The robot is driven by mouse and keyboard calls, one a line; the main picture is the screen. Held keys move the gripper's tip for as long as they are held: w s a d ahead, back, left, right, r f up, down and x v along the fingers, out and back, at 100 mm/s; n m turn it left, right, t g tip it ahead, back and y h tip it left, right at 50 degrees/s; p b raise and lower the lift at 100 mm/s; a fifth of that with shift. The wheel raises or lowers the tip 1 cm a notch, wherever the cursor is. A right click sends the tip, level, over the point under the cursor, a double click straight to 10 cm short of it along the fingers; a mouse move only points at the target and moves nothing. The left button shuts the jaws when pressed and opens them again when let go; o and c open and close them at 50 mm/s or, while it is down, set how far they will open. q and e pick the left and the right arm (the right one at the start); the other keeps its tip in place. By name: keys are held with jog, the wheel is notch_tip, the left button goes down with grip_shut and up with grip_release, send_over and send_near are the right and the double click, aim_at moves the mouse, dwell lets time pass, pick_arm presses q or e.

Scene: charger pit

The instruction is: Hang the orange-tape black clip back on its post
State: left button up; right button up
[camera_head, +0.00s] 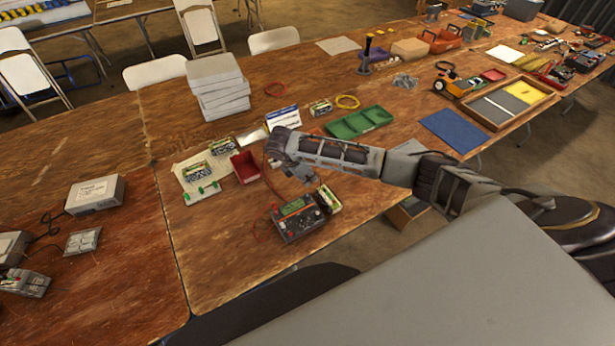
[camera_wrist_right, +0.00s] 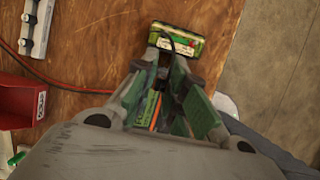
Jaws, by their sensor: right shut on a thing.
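My right gripper (camera_head: 303,176) reaches in from the right and points down just above the black charger box (camera_head: 298,218) with a green display. In the right wrist view, the fingers (camera_wrist_right: 164,76) are closed together on a small dark piece, probably the black clip, mostly hidden between them. A narrow orange strip (camera_wrist_right: 155,113) shows between the fingers; I cannot tell whether it is the clip's tape. A green battery pack (camera_head: 328,198) lies beside the charger; it also shows beyond the fingertips in the wrist view (camera_wrist_right: 177,40). I cannot make out the clip's post. My left gripper is out of view.
A red bin (camera_head: 245,167) stands left of my gripper, with a red cable (camera_wrist_right: 60,84) running from near it toward the fingers. A green tray (camera_head: 359,121) and blue mat (camera_head: 453,130) lie to the right.

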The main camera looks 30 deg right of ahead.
jog(key=shift+f, duration=0.15)
jog(key=shift+f+b, duration=0.8)
jog(key=shift+f, duration=2.4)
jog(key=shift+f, duration=0.1)
jog(key=shift+p, duration=0.5)
jog(key=shift+f+p, duration=0.1)
jog(key=shift+p, duration=0.25)
dwell(0.5)
dwell(0.9)
jog(key=o, duration=0.9)
jog(key=shift+c, duration=0.2)
